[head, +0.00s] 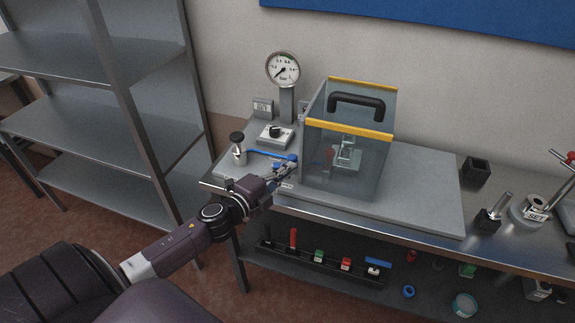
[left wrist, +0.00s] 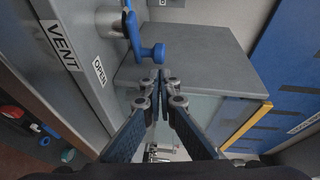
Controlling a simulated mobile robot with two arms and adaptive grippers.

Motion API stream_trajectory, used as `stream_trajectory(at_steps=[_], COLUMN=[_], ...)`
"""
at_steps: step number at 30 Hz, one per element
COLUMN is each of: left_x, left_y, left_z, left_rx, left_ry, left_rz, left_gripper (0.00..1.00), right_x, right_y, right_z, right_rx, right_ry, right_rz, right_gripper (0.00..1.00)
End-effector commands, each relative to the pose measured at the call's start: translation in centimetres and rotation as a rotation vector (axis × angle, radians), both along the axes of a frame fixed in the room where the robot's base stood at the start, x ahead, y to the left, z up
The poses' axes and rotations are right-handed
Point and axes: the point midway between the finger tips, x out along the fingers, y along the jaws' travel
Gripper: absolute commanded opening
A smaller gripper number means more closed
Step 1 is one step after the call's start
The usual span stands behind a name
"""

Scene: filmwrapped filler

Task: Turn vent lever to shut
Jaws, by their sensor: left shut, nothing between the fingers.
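The blue vent lever (head: 266,154) sits on the grey base plate, left of the clear guard box. In the left wrist view the lever's round blue knob (left wrist: 153,53) shows close to my fingertips, near an OPEN label (left wrist: 99,70) and a VENT label (left wrist: 62,45). My left gripper (head: 289,168) is shut and empty just in front of the knob end; its fingertips (left wrist: 161,76) meet in the left wrist view. I cannot tell whether they touch the knob. My right gripper is not in view.
The clear guard box (head: 340,165) with yellow edges and a black handle stands right beside my left gripper. A pressure gauge (head: 283,68), a black-knobbed switch box (head: 276,134) and a black-topped metal fitting (head: 238,150) stand behind and left. The plate (head: 430,185) is bare right of the box.

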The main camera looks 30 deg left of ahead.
Motion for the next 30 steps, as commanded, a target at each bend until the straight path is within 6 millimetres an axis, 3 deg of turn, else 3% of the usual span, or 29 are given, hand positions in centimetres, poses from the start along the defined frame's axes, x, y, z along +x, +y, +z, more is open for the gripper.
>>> stream_trajectory(at_steps=[6, 30], left_x=[0.87, 1.29], left_y=[0.7, 0.5], left_z=[-0.17, -0.17], left_rx=[-0.001, -0.002], left_ry=[0.0, 0.0], left_rz=[-0.001, 0.073], left_gripper=[0.0, 0.0], right_x=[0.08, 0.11], right_y=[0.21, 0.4], right_z=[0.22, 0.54], right_rx=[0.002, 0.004], right_ry=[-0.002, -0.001], right_rz=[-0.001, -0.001], right_gripper=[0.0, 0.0])
